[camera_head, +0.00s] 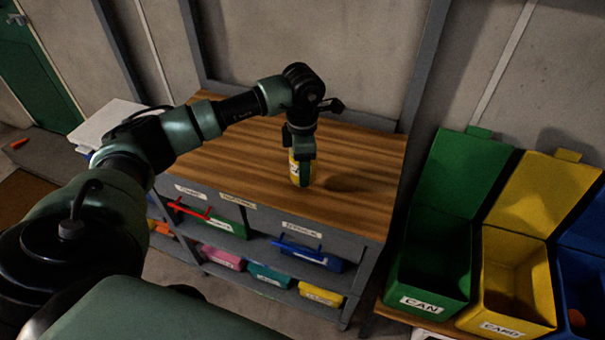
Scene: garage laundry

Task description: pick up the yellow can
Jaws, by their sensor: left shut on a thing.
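The yellow can (294,170) is upright at the wooden worktop, near its front edge. My left gripper (300,152) points down from above and is shut on the can, with its fingers covering the can's upper right part. I cannot tell whether the can's base touches the worktop or is slightly above it. My right gripper does not show.
The wooden worktop (350,200) is bare to the right of the can. Shelves below hold several coloured bins, among them a blue one (305,254). At the right stand open bins: green marked CAN (430,285), yellow (510,300) and blue (580,275).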

